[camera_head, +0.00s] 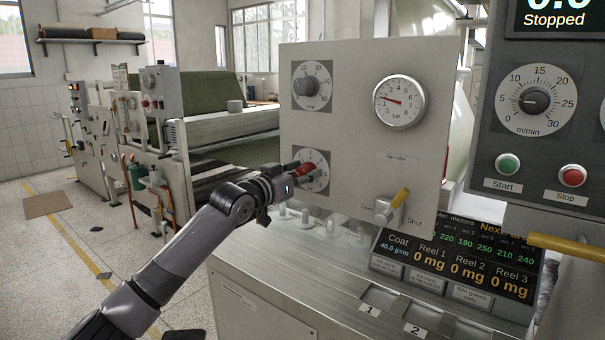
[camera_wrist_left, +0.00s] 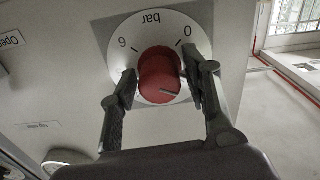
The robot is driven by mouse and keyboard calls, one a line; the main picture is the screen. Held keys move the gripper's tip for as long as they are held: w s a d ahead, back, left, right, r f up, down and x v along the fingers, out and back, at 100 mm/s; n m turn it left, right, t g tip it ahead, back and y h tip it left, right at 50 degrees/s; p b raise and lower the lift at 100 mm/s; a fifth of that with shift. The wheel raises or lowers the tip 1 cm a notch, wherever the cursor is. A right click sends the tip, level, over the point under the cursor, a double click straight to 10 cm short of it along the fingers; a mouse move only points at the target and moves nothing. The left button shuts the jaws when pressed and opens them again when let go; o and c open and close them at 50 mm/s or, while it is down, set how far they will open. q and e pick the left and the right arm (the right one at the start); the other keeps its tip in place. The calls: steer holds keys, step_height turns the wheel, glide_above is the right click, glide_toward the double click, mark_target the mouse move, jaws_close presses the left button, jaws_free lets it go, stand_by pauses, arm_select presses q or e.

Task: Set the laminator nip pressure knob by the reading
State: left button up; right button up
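The red pressure knob (camera_head: 320,177) sits on a white dial low on the grey panel (camera_head: 350,60). In the left wrist view the knob (camera_wrist_left: 160,77) shows a dial marked bar, 0 and 6; its pointer line aims right and slightly down. My left gripper (camera_head: 304,177) is at this knob, one finger on each side. In the wrist view the gripper's fingers (camera_wrist_left: 161,72) sit very close to the knob's sides; whether both touch is unclear. The round bar gauge (camera_head: 399,102) above right has its needle pointing left, around 1 to 2. My right gripper is out of view.
A black knob (camera_head: 305,86) is above on the same panel. A yellow-handled valve (camera_head: 393,204), labelled Open and Shut, projects to the lower right. A speed dial (camera_head: 536,100), green start button (camera_head: 508,164) and red stop button (camera_head: 572,175) are farther right. A display (camera_head: 455,250) lies below.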

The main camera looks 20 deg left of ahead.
arm_select(q)
steer(key=c, duration=0.9)
steer(key=shift+r+m+p, duration=0.15)
steer(key=shift+m+p, duration=0.55)
steer(key=shift+m, duration=0.2)
steer(key=m+p, duration=0.3)
steer(key=m, duration=0.1)
steer(key=m+p, duration=0.2)
steer(key=m, duration=0.1)
steer(key=shift+m, duration=0.3)
steer(key=shift+d+f+m+p, duration=0.1)
steer(key=shift+f+m+p, duration=0.1)
steer(key=shift+m+p, duration=0.8)
steer(key=shift+m, duration=0.3)
